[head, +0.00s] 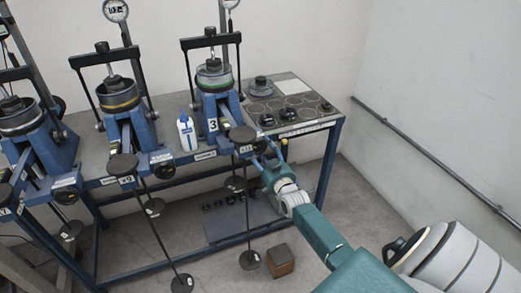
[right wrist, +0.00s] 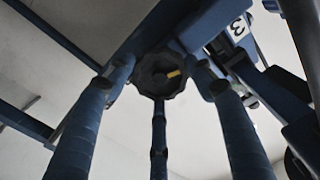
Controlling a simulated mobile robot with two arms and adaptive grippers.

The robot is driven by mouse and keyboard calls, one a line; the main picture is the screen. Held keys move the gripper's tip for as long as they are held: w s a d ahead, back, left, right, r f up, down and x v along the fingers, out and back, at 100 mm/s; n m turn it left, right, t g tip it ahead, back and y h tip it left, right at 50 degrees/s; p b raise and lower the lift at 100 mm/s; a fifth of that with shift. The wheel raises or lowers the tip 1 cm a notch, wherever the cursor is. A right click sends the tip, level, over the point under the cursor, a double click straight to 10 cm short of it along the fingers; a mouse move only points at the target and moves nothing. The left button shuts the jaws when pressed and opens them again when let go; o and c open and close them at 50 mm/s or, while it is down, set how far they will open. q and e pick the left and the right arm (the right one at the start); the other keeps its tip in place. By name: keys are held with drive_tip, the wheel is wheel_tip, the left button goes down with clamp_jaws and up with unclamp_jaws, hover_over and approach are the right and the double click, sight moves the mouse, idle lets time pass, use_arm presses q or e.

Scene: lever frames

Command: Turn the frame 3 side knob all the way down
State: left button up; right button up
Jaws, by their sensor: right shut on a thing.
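Frame 3 is a blue lever frame with a white "3" label (head: 212,125), on the bench in the head view; the label also shows in the right wrist view (right wrist: 238,27). Its side knob is a dark faceted knob (right wrist: 158,72) with a small yellow mark, seen from below in the right wrist view. My right gripper (head: 268,158) reaches up to the bench's front edge beside frame 3. Its blue fingers (right wrist: 160,95) are around the knob and shut on it. In the head view the knob is largely hidden by the gripper. My left gripper is not in view.
Other blue lever frames stand left on the bench, with hanging weight rods (head: 165,232) in front. A white bottle (head: 186,134) stands left of frame 3. A brown box (head: 280,261) sits on the floor. Floor to the right, near the wall rail (head: 430,155), is clear.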

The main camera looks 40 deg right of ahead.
drive_tip(key=shift+d+r+n, duration=0.1)
drive_tip(key=shift+r+n, duration=0.05)
drive_tip(key=shift+n, duration=0.65)
drive_tip(key=o, duration=1.1)
drive_tip(key=shift+o, duration=0.2)
drive_tip(key=shift+s, duration=0.1)
drive_tip(key=shift+s+a, duration=0.2)
drive_tip(key=shift+s, duration=0.05)
drive_tip(key=v, duration=1.1)
drive_tip(key=shift+s, duration=0.15)
